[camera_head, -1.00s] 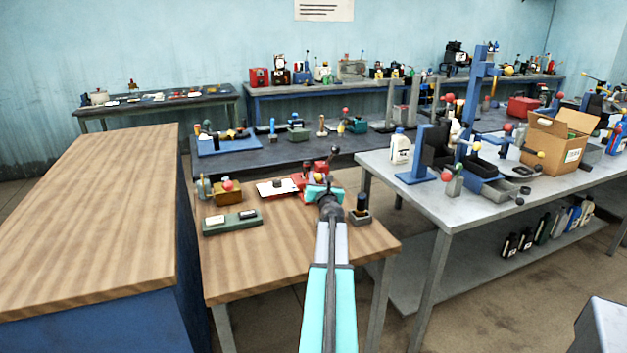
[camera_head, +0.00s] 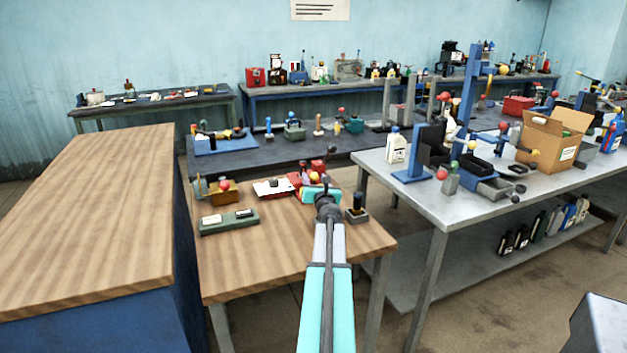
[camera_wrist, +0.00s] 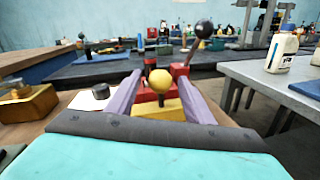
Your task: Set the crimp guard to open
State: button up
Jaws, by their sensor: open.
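A red device (camera_wrist: 138,91) stands ahead of my gripper (camera_wrist: 159,78) in the wrist view. It has a yellow block (camera_wrist: 168,108) with a yellow ball knob (camera_wrist: 160,80) on a short dark stem, and a lever with a black ball (camera_wrist: 204,28) to the right. I cannot tell for sure which part is the crimp guard. My gripper is open, its two fingers to either side of the yellow knob, with gaps visible. In the head view the red device (camera_head: 318,167) is partly hidden behind my gripper (camera_head: 315,187) on the wooden table (camera_head: 290,255).
On the same table are a green tray (camera_head: 229,222), a brass-coloured block with a red knob (camera_head: 223,192), a white sheet with a dark item (camera_head: 272,188) and a small dark-handled block (camera_head: 357,212). A grey metal table (camera_head: 400,172) stands right. The table's front is bare.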

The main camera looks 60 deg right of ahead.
jog(key=shift+b+v, duration=0.45)
jog(key=shift+v, duration=5.95)
